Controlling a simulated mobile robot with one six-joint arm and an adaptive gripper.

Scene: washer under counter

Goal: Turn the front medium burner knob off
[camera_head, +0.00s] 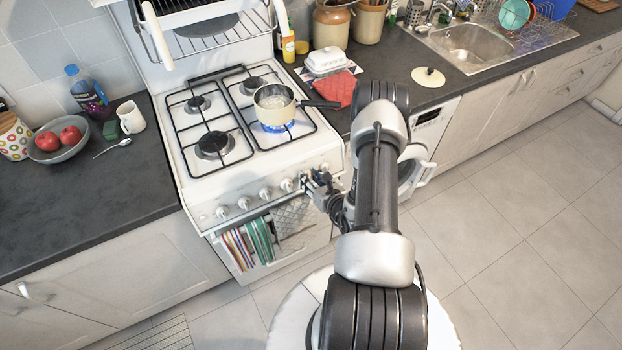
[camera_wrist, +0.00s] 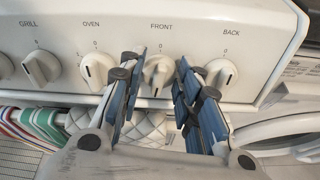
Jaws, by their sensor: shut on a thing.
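The white stove (camera_head: 250,165) has a row of white knobs on its front panel. The knob under the label FRONT (camera_wrist: 158,78) is centred in the wrist view, its dark line at the lower end, pointing away from the mark above. My gripper (camera_wrist: 160,70) is shut on this knob, one blue-padded finger on each side. In the head view my gripper (camera_head: 308,183) is at the right part of the panel and hides that knob. A blue flame (camera_head: 279,127) burns under the cream saucepan (camera_head: 273,101) on the front right burner.
The BACK knob (camera_wrist: 220,73) is close right of my fingers, the OVEN knob (camera_wrist: 97,70) close left. Striped towels (camera_head: 250,243) hang below the panel. The saucepan's dark handle (camera_head: 319,104) points right. The washer (camera_head: 431,127) stands right of the stove.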

